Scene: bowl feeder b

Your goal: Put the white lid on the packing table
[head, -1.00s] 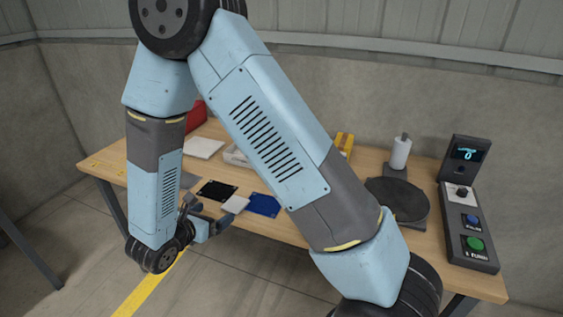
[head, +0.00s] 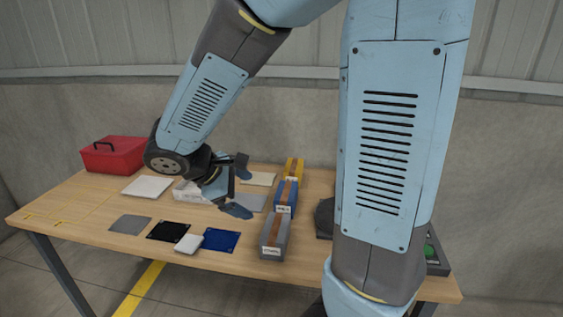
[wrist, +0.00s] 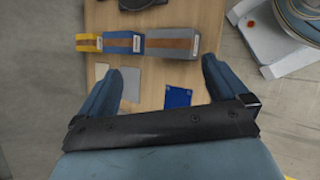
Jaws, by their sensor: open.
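A small white block-like piece (head: 188,243) lies at the front edge of the wooden table (head: 85,205), between a black mat and a blue mat. A flat white square (head: 147,186) lies further back on the left. I cannot tell for sure which of them is the white lid. My gripper (head: 240,188) is open and empty above the table, right of the flat white square and behind the small white piece. In the wrist view its fingers (wrist: 167,70) are spread with nothing between them; neither white piece shows there.
Yellow (head: 293,168), blue (head: 285,196) and grey (head: 273,236) boxes stand in a row right of my gripper. A white tray (head: 182,193), black mat (head: 168,232), blue mat (head: 221,240) and grey plate (head: 130,224) lie nearby. A red case (head: 113,156) stands back left.

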